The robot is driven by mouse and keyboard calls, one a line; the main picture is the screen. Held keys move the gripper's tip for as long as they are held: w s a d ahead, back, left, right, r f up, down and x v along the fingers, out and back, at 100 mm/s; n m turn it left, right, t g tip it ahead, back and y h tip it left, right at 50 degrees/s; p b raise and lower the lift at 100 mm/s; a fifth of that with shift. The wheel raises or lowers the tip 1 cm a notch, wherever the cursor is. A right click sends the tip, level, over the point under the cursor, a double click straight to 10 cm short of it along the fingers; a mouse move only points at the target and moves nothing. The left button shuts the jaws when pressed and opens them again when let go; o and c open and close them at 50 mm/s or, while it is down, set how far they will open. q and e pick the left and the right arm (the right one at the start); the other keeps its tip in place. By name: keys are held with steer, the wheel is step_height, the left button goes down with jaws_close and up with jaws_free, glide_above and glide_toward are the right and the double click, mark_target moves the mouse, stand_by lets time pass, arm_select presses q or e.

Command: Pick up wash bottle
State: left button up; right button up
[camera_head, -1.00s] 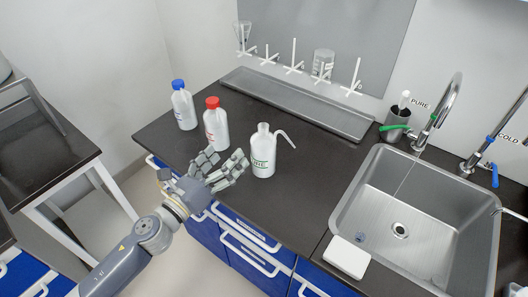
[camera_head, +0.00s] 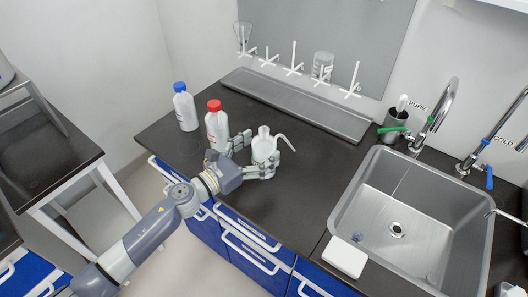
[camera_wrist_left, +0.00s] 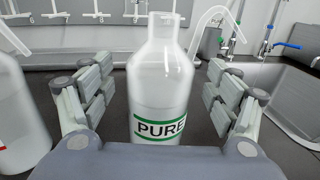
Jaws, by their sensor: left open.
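The wash bottle (camera_head: 264,146) is white and translucent, with a bent spout tube, and stands upright on the dark counter. In the left wrist view the wash bottle (camera_wrist_left: 157,85) carries a green-banded "PURE" label and stands between the fingers. My left gripper (camera_head: 252,158) is open, with one finger on each side of the bottle. In the left wrist view gaps show between the gripper's (camera_wrist_left: 158,108) finger pads and the bottle. The bottle's base is hidden behind the gripper. My right gripper is not in view.
A red-capped bottle (camera_head: 217,126) stands close left of the gripper, with a blue-capped bottle (camera_head: 185,108) farther left. A metal sink (camera_head: 400,225) lies to the right, with a white block (camera_head: 344,257) at its front edge. A shallow tray (camera_head: 295,105) runs along the back.

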arm_select(q)
steer(key=shift+x, duration=1.15)
steer(key=shift+s, duration=0.1)
steer(key=c, duration=1.7)
steer(key=shift+r, duration=0.1)
